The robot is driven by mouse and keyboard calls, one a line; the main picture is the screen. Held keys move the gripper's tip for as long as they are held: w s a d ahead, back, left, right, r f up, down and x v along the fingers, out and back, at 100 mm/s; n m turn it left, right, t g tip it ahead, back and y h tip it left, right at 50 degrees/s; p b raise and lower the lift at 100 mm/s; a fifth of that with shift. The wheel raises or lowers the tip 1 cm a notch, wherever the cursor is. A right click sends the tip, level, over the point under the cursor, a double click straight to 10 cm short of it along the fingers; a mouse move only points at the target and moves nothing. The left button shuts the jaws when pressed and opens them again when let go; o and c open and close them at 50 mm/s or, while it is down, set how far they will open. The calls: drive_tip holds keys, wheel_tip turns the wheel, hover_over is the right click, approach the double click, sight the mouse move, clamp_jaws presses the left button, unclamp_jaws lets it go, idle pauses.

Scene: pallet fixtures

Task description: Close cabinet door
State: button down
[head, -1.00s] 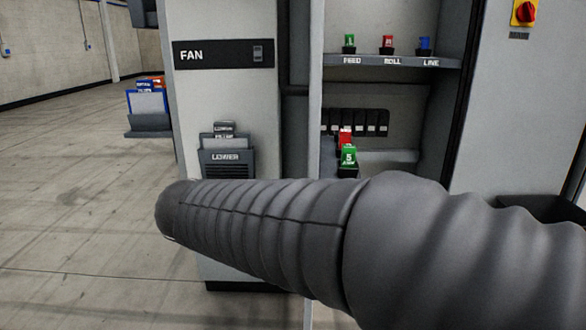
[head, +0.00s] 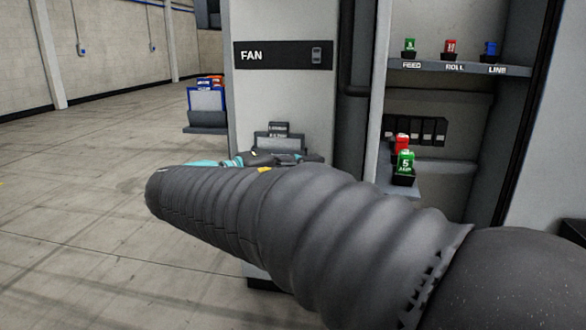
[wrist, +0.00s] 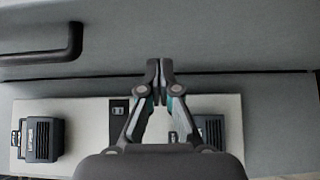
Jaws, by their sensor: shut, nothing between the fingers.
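The open cabinet (head: 440,95) stands at the right in the head view, its shelves showing. A pale upright strip (head: 381,70) at its left side looks like the door, seen nearly edge-on. In the wrist view a grey panel (wrist: 200,40), apparently the door's outer face, fills the top, with a dark bar handle (wrist: 72,42) at upper left. My gripper (wrist: 160,72) is shut and empty. Its tips overlap the panel's dark lower edge, right of the handle; I cannot tell whether they touch. In the head view my arm hides the cabinet's lower part and most of the gripper.
A grey column (head: 283,100) labelled FAN stands left of the cabinet, with document holders low on it. Green, red and blue items (head: 450,48) sit on the cabinet shelf. A blue-framed holder (head: 206,104) is further left. Open concrete floor (head: 70,220) lies left.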

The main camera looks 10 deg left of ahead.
drive_tip(key=w+d, duration=0.1)
drive_tip(key=d, duration=0.5)
drive_tip(key=shift+w+d, duration=0.35)
drive_tip(key=shift+d, duration=0.05)
drive_tip(key=shift+d, duration=0.15)
